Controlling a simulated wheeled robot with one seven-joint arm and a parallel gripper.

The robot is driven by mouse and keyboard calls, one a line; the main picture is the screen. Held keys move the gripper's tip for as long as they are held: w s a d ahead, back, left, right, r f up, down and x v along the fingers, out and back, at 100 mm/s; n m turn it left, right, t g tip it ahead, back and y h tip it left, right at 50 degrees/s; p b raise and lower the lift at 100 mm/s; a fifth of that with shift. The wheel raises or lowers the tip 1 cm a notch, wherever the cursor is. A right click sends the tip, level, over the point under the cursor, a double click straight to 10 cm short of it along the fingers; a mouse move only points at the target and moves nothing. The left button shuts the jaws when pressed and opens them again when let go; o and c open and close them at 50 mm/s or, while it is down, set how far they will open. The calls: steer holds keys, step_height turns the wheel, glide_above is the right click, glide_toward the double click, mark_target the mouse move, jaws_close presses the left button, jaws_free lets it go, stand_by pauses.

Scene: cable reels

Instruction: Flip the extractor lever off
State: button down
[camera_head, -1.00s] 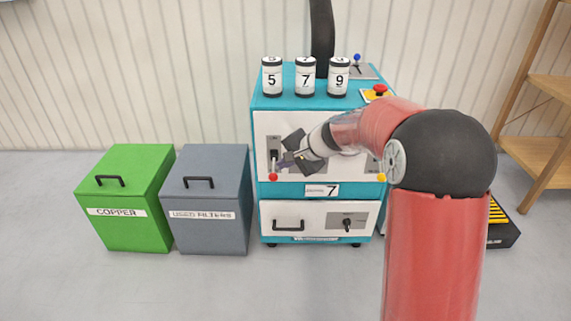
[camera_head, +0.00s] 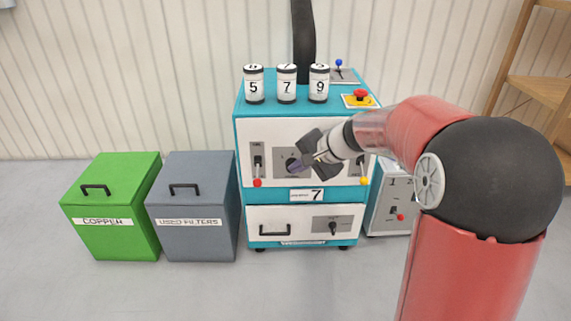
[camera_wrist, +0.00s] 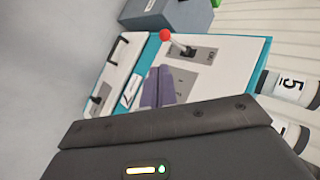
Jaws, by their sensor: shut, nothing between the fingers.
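The teal and white machine (camera_head: 300,222) has a lever with a red ball (camera_head: 257,183) at the left of its front, ball hanging down. In the wrist view the red ball (camera_wrist: 165,35) stands out beside a grey plate (camera_wrist: 207,54) with small lettering. A yellow-ball lever (camera_head: 364,181) is at the right of the front, and a blue-ball lever (camera_head: 339,63) stands on top behind. I cannot read which is labelled extractor. My gripper (camera_head: 293,166) is shut and empty before the middle of the front, right of the red ball and apart from it. Its purple fingers show in the wrist view (camera_wrist: 158,88).
Three numbered canisters (camera_head: 287,85) and a red button (camera_head: 361,95) are on top. A black duct (camera_head: 304,40) rises behind. A green copper bin (camera_head: 112,205) and grey used-filters bin (camera_head: 193,205) stand left; a grey box with a red-ball lever (camera_head: 400,217) stands right.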

steer(key=shift+s+d+r, duration=0.2)
steer(key=shift+s+d, duration=0.15)
steer(key=shift+s, duration=0.15)
steer(key=shift+s+d+r, duration=0.2)
steer(key=shift+s+d, duration=0.15)
steer(key=shift+s, duration=0.1)
steer(key=s+d+r+n+h+p, duration=0.2)
steer(key=s, duration=0.7)
steer(key=s+d+r+n+h+p, duration=0.2)
steer(key=s+r+n, duration=0.1)
steer(key=s, duration=0.7)
steer(key=s+d+r+n+h+p, duration=0.2)
steer(key=s+d+h, duration=0.1)
steer(key=s, duration=0.6)
steer(key=shift+s+r, duration=0.2)
steer(key=shift+s, duration=0.1)
